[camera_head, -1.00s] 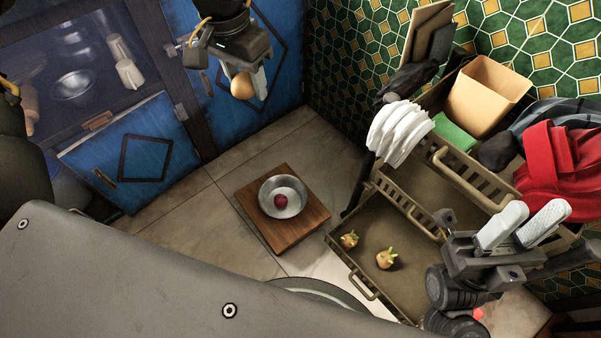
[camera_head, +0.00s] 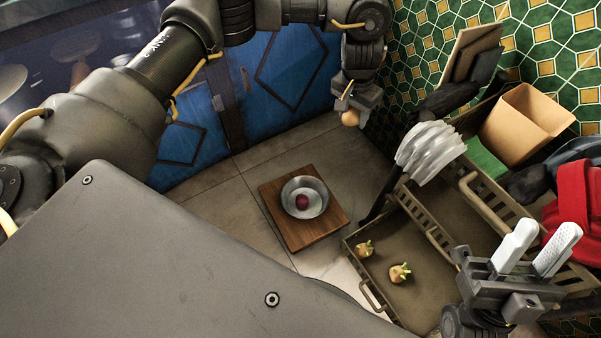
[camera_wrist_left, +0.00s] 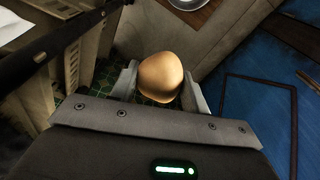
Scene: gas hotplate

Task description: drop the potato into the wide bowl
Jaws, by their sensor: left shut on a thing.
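My left gripper (camera_head: 351,108) is shut on a tan potato (camera_head: 350,118), high in front of the blue cabinet and the tiled wall. The potato (camera_wrist_left: 161,78) also shows between the two fingers in the left wrist view. The wide metal bowl (camera_head: 316,197) sits upright on a wooden board (camera_head: 287,229) on the floor, below and left of the potato, with a dark red round item (camera_head: 302,202) inside. A bit of the bowl's rim (camera_wrist_left: 186,4) shows at the top of the left wrist view. My right gripper (camera_head: 537,250) is open and empty at lower right.
A brown crate (camera_head: 383,297) holding two onion-like vegetables (camera_head: 400,272) stands right of the board. Tiled floor left of the board is clear.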

